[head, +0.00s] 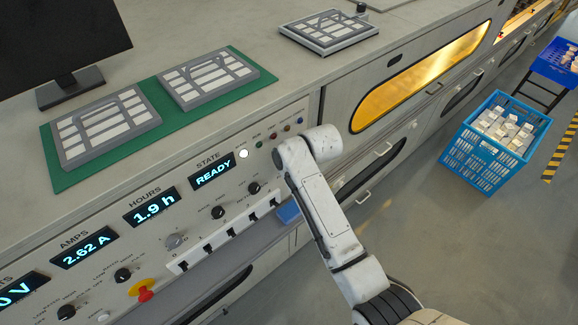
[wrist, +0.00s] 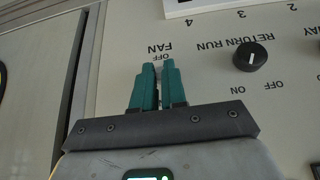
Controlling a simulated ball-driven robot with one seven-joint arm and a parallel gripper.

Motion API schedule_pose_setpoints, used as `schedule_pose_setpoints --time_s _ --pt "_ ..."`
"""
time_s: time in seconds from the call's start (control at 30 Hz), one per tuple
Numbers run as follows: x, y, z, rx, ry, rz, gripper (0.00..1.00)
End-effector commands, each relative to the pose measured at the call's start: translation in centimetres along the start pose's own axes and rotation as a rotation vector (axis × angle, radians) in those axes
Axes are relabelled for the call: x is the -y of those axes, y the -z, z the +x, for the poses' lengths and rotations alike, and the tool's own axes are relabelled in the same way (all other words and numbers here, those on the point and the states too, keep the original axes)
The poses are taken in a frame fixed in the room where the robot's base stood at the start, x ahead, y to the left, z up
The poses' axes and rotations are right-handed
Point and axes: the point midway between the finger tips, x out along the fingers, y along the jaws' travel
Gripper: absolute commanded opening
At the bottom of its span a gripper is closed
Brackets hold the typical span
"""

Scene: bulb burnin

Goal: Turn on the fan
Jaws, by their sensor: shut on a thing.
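My gripper (wrist: 158,68) has teal fingers and reaches onto the control panel (wrist: 205,70) at the label FAN, which reads upside down in the wrist view. The fingers are close together, with a thin dark gap between them. They are shut on the fan knob, which they hide, so I cannot tell its setting. In the head view my white arm covers the gripper and the fan knob at the right end of the panel.
A black RETURN RUN knob (wrist: 250,56) sits right of my fingers. In the head view a READY display (head: 213,176), a red stop button (head: 145,294) and several knobs line the panel. A blue crate (head: 492,140) stands on the floor at right.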

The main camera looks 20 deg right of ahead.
Motion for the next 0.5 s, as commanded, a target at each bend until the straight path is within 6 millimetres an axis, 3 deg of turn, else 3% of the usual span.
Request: schedule_pose_setpoints --time_s 0.17,0.2,0.43,0.5 --pt "-0.02 0.12 -0.04 -0.003 -0.001 0.0 0.0" --pt "-0.02 0.12 -0.04 -0.004 -0.001 0.0 0.14" --pt "-0.01 0.08 -0.03 -0.003 0.0 0.0 0.36" --pt "-0.01 0.06 -0.02 -0.002 0.0 0.0 0.37"
